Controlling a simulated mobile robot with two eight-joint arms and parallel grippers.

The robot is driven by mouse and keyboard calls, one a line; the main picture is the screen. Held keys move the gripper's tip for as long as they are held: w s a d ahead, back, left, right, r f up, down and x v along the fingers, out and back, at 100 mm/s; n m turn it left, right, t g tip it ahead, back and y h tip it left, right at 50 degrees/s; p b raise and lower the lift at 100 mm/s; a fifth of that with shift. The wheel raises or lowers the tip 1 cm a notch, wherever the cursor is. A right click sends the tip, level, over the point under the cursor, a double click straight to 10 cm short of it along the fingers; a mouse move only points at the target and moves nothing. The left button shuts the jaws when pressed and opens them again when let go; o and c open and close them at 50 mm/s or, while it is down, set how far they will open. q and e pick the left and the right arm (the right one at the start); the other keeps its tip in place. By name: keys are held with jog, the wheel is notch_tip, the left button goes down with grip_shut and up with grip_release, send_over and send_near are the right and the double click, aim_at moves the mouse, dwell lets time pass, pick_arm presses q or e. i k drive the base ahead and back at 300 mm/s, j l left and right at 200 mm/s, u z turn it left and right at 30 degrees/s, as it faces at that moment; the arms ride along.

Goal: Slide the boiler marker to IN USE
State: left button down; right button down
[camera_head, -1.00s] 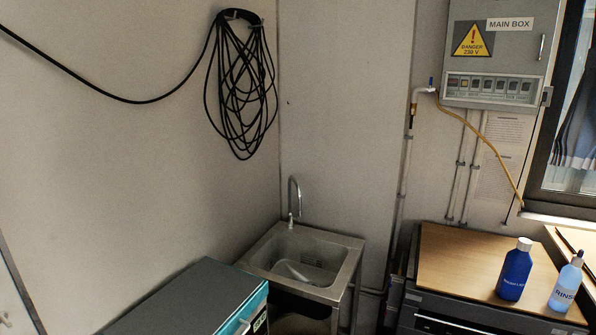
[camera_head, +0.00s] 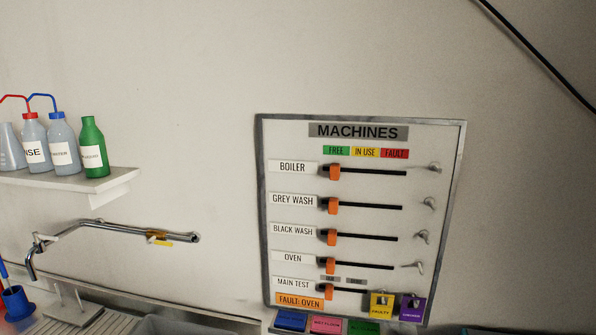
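The MACHINES board (camera_head: 362,136) hangs on the wall right of the middle. Its top row is labelled BOILER (camera_head: 292,168). The orange boiler marker (camera_head: 334,172) sits near the left end of a black horizontal slot (camera_head: 380,172), below the green FREE heading (camera_head: 336,150). The yellow IN USE heading (camera_head: 365,152) is to the right of it, and the red FAULT heading (camera_head: 395,154) is further right. Neither of my grippers is in view.
Several similar orange markers sit at the left of the lower rows, such as GREY WASH (camera_head: 293,200). Small hooks (camera_head: 433,168) line the board's right side. A tap (camera_head: 120,229) and a bottle shelf (camera_head: 85,187) are to the left. Coloured tags (camera_head: 380,305) hang at the board's bottom.

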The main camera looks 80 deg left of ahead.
aim_at(334, 168)
jog(key=j+u, duration=0.1)
jog(key=u, duration=1.65)
jog(key=i+j+u, duration=0.2)
jog(key=i+u, duration=0.2)
jog(key=i, duration=0.2)
